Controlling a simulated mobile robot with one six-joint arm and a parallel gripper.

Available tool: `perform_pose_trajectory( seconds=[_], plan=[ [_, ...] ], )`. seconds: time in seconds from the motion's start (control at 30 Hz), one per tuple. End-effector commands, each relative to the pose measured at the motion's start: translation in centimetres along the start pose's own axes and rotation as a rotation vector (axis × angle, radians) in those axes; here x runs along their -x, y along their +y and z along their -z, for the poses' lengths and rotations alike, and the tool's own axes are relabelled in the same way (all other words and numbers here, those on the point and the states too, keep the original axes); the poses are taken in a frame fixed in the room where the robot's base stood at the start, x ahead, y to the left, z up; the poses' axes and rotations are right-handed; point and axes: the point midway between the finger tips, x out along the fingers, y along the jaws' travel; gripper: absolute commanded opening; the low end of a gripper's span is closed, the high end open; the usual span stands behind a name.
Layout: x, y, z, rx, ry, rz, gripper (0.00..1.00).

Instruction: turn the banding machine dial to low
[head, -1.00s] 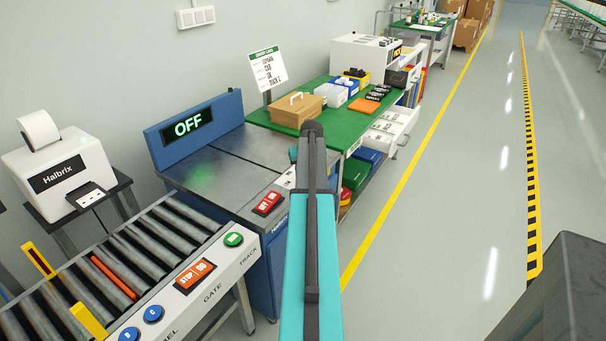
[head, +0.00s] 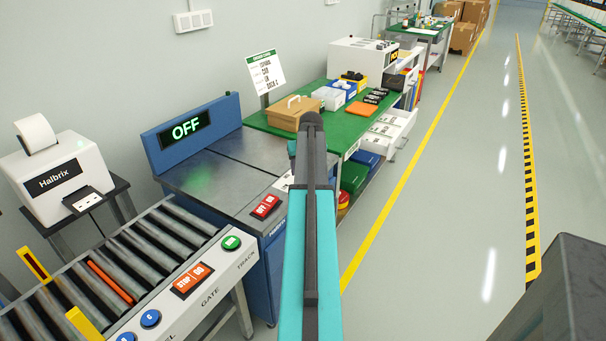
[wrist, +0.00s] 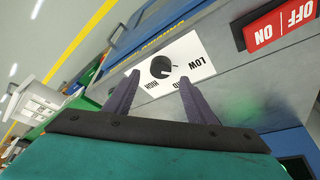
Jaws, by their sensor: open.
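The banding machine is the blue-sided machine with a grey metal top (head: 215,180) and a display (head: 191,127) that reads OFF. In the wrist view, its round black dial (wrist: 162,67) sits on a white plate marked LOW and HIGH, with a third label partly covered by a finger. I cannot tell for sure which label the dial points at. My gripper (wrist: 159,78) is open, its two dark fingers reaching to the plate on either side of the dial, with nothing between them. In the head view my arm hides the dial and most of its plate.
A red OFF/ON switch (head: 265,206) is beside the dial plate and also shows in the wrist view (wrist: 278,25). A roller conveyor (head: 125,265) with a STOP/GO switch (head: 192,280) stands at left. A green-topped bench (head: 340,130) stands beyond.

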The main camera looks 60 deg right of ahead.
Motion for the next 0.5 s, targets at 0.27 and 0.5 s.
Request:
perform_pose_trajectory(
  seconds=[0.27,0.5],
  plan=[
    [3.9,0.0,-0.1,0.0,0.002,-0.001,0.51],
    [7.0,0.0,0.0,0.0,0.002,-0.001,0.51]
  ],
)
